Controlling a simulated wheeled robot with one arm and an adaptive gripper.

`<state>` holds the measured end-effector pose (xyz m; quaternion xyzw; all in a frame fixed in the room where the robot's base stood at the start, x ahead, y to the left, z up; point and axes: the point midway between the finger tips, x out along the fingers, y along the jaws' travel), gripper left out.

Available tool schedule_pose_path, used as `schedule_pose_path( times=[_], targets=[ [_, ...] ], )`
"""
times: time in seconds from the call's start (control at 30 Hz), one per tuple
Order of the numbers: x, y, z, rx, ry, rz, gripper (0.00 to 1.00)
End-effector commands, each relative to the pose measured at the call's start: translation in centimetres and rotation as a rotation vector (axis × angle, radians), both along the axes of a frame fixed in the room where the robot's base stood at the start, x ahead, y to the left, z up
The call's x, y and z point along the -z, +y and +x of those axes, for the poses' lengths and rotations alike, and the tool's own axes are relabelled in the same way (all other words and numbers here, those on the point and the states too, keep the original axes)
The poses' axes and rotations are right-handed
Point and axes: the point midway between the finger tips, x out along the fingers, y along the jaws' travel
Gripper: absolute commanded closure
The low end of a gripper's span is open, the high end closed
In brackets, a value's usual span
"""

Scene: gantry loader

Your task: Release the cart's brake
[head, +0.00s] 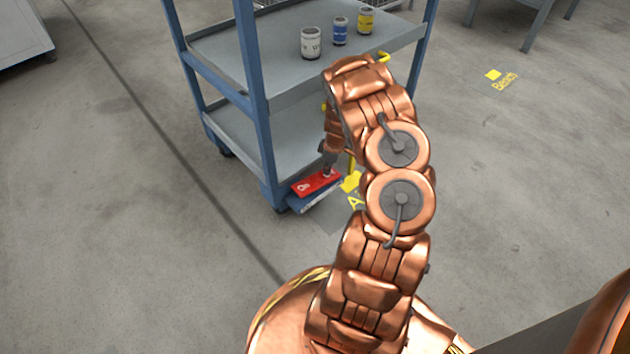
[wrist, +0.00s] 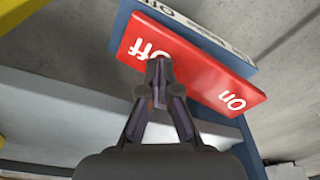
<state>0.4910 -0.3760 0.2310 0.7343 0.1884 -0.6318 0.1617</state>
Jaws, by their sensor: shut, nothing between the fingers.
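The cart (head: 250,60) has a blue frame and grey shelves. Its brake pedal (head: 313,184) is a red plate over a blue base, low at the cart's near corner. In the wrist view the red pedal (wrist: 205,72) reads "Off" at its left part and "On" at its right end. My gripper (wrist: 158,70) is shut and empty, with its fingertips over the "Off" part, at or very close to the surface. I cannot tell whether they touch or how far the pedal is tilted. In the head view my gripper (head: 327,171) is at the pedal's right end, partly hidden by my arm.
A white can (head: 311,43), a blue can (head: 340,31) and a yellow can (head: 366,20) stand on the cart's upper shelf. A yellow floor marking (head: 351,181) lies beside the pedal.

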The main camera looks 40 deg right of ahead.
Motion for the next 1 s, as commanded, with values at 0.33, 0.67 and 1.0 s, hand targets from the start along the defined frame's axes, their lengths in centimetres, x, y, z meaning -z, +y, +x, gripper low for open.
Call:
schedule_pose_path(
  times=[0.33, 0.67, 1.0],
  targets=[
    [-2.2, 0.0, 0.0, 0.0, 0.0, 0.0, 1.0],
    [-4.3, 0.0, 0.0, -0.001, -0.001, -0.001, 1.0],
    [-6.5, -0.1, 0.1, 0.0, -0.002, -0.001, 1.0]
  ],
)
